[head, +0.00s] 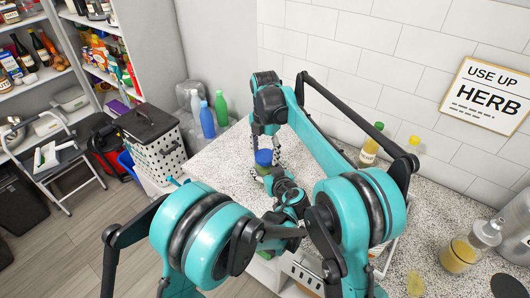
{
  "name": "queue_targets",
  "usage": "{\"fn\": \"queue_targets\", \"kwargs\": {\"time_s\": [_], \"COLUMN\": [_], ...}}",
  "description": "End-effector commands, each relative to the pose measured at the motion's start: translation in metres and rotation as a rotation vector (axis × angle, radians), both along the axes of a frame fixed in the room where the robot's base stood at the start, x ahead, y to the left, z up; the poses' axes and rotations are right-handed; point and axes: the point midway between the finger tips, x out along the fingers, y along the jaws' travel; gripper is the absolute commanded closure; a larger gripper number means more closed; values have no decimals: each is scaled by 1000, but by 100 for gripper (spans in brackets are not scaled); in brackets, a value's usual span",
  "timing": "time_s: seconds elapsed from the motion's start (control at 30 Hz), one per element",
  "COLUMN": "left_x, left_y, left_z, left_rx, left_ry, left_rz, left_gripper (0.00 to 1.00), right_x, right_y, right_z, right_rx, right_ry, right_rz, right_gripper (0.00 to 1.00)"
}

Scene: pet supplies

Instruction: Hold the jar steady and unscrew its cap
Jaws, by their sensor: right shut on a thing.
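The jar (262,170) stands on the speckled counter near its left edge. Only a small greenish part of its body shows. Its blue cap (264,157) is on top. My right gripper (267,150) comes down from above, with its dark fingers on either side of the cap, and is shut on it. My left gripper (272,180) is low beside the jar, at its near side. My own arm links hide much of it, so I cannot tell whether its fingers touch the jar.
Blue (207,120) and green (221,108) bottles stand behind the counter's left end. Yellow-filled bottles (369,150) and a pump bottle (460,252) stand on the right. A basket with a dark lid (150,140) is at left. The counter's middle (320,165) is fairly clear.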

Motion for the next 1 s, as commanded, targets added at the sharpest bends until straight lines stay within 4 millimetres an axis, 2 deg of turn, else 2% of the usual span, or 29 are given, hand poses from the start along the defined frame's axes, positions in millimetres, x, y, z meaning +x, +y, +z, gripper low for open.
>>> {"fn": "queue_targets", "kwargs": {"time_s": [0.37,1.0], "left_x": [0,0], "left_y": [0,0], "left_z": [0,0], "left_rx": [0,-1], "left_ry": [1,1], "left_rz": [0,0], "left_gripper": [100,100], "right_x": [0,0], "right_y": [0,0], "right_z": [1,21], "right_rx": [1,1], "right_ry": [-1,-1], "right_rz": [-2,-2], "right_gripper": [77,77]}}
